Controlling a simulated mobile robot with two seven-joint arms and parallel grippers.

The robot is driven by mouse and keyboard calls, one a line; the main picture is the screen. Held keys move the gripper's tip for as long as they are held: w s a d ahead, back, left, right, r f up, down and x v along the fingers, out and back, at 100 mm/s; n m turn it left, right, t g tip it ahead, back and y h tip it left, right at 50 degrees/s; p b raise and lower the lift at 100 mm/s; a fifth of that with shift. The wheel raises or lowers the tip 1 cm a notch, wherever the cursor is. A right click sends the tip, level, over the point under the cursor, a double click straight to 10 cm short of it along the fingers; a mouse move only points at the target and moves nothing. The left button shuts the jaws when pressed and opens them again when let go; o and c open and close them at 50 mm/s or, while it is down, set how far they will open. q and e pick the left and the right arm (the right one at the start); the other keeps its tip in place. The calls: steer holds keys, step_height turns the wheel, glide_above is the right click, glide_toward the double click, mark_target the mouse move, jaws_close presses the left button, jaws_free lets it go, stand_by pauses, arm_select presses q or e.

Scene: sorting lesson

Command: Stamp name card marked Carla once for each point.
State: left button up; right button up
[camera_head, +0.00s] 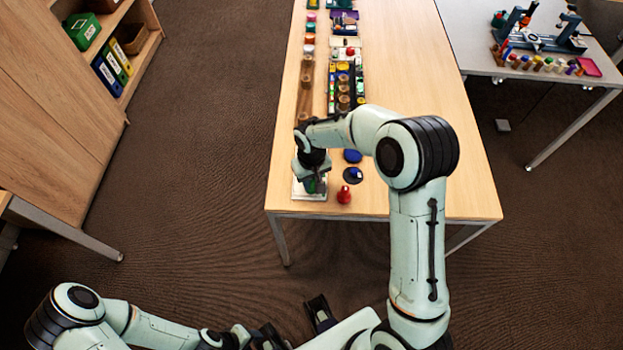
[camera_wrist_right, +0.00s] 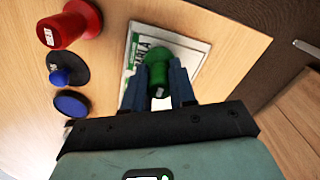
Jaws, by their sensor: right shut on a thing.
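The name card (camera_wrist_right: 190,44) marked CARLA, white with green print, lies near the table's front left corner; it also shows in the head view (camera_head: 302,193). My right gripper (camera_wrist_right: 160,88) is shut on a green stamp (camera_wrist_right: 158,67), which stands over the card; I cannot tell whether its base touches it. In the head view the right gripper (camera_head: 313,172) hides much of the card and stamp. A red stamp (camera_head: 344,194) stands just right of the card. A blue stamp (camera_head: 355,175) is on a dark disc behind it. My left gripper (camera_head: 295,325) is low at the bottom, away from the table.
A blue round pad (camera_head: 352,156) lies behind the blue stamp. Rows of stamps, jars and trays (camera_head: 344,85) run along the table's left side. The table's right half (camera_head: 410,60) is bare. A grey side table (camera_head: 480,25) and a wooden shelf (camera_head: 140,60) stand apart.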

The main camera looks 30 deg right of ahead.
stand_by(0.5)
steer(key=shift+r+p, duration=2.05)
steer(key=shift+r, duration=1.45)
arm_select(q)
steer(key=r, duration=0.1)
steer(key=w+r, duration=0.1)
steer(key=r, duration=0.1)
steer(key=w+r, duration=0.1)
steer(key=shift+w+r, duration=0.1)
steer(key=shift+r, duration=0.15)
